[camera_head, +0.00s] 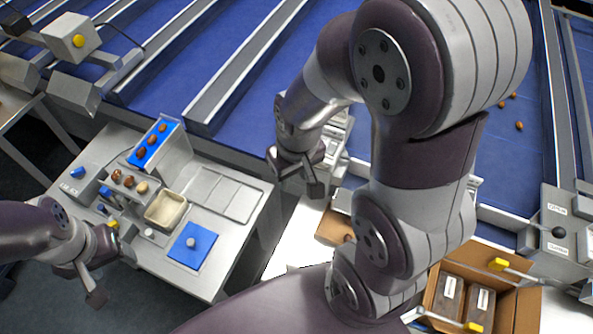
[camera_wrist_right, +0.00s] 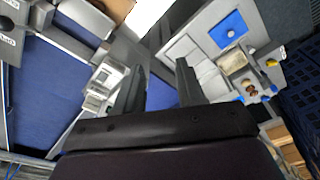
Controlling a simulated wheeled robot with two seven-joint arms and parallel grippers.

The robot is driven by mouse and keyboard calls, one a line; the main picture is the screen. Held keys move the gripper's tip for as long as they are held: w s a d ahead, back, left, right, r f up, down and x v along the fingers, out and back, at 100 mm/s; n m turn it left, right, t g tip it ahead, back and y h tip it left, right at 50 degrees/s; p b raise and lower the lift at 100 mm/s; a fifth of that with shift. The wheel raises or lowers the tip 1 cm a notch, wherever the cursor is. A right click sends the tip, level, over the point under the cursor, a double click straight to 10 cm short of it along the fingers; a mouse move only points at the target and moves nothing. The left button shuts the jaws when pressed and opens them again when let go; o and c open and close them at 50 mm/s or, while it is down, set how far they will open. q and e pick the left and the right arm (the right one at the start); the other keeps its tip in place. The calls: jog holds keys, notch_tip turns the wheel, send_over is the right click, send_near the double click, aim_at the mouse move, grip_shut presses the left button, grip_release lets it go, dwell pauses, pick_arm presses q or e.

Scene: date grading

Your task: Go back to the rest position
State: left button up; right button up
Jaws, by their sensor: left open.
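My left gripper (camera_head: 105,265) is at the lower left of the head view, near the front left edge of the grey grading bench (camera_head: 225,255). Its fingers are apart with nothing visible between them. My right gripper (camera_head: 300,182) hangs near the middle of the head view, between the bench and the white work surface to its right. In the right wrist view its two dark fingers (camera_wrist_right: 162,85) stand wide apart and hold nothing. My right arm covers much of the middle and right of the head view.
The bench carries a sloped blue tray (camera_head: 158,145) with several dates, a beige dish (camera_head: 166,211) and a blue pad (camera_head: 194,248) with a pale knob. Blue conveyor lanes (camera_head: 290,75) run behind. A cardboard box (camera_head: 513,300) with dark packs stands at lower right.

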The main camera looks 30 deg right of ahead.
pick_arm(q)
notch_tip(320, 180, down, 19)
jog(key=d+b, duration=0.1)
jog(key=b, duration=1.7)
jog(key=shift+w+d+b, duration=0.15)
jog(key=shift+w+b, duration=0.05)
jog(key=shift+b, duration=0.2)
pick_arm(e)
notch_tip(320, 180, down, 19)
jog(key=shift+s+d, duration=0.3)
jog(key=shift+d, duration=0.15)
pick_arm(q)
jog(key=shift+r, duration=0.1)
